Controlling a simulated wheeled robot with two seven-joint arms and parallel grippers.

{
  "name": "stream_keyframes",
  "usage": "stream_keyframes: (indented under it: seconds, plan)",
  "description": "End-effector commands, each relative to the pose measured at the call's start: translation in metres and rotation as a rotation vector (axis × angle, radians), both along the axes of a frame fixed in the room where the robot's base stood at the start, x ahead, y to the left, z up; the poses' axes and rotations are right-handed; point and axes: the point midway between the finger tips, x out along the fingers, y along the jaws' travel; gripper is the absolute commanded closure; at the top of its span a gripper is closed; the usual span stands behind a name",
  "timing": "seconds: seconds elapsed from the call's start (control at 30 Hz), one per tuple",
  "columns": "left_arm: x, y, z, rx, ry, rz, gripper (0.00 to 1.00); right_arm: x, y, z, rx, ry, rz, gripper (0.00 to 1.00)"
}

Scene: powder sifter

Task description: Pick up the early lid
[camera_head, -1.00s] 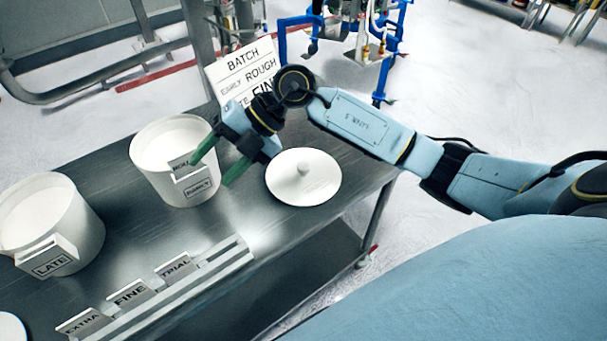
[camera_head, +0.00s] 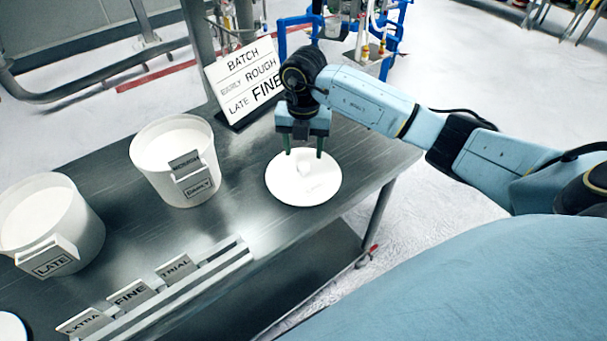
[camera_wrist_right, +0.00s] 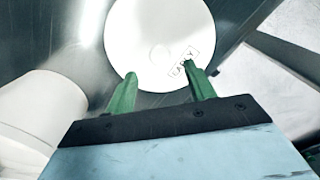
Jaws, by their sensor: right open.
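The early lid is a round white disc (camera_head: 302,188) with a small central knob, lying flat on the dark metal table right of the early tub. In the right wrist view the lid (camera_wrist_right: 150,50) bears a label reading EARLY. My right gripper (camera_head: 304,154) points down above the lid's far part, its green fingers apart and empty. In the right wrist view the open fingers (camera_wrist_right: 159,82) lie over the lid's near edge, with the knob beyond them. Whether the fingertips touch the lid cannot be told. My left gripper is not in view.
The early tub (camera_head: 172,150) holds white powder and carries ROUGH and EARLY tags. The late tub (camera_head: 85,225) stands at left. A rack (camera_head: 190,290) holds EXTRA, FINE and TRIAL tags. A batch sign (camera_head: 243,78) stands behind. Another white disc (camera_head: 10,328) shows at lower left.

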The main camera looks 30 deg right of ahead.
Motion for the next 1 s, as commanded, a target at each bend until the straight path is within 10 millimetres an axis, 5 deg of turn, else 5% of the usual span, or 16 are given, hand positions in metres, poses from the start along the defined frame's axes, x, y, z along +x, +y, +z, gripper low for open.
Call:
stream_keyframes:
  seconds: [0.4, 0.7, 1.0]
  plan:
    - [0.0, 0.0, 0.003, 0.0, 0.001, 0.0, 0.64, 0.001, -0.001, -0.049, 0.001, 0.002, 0.0, 0.46]
    - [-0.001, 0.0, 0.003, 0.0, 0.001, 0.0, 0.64, 0.001, -0.001, -0.055, 0.001, -0.001, 0.002, 0.46]
    - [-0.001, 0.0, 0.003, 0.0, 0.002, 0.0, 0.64, 0.001, -0.001, -0.055, 0.001, -0.001, 0.002, 0.84]
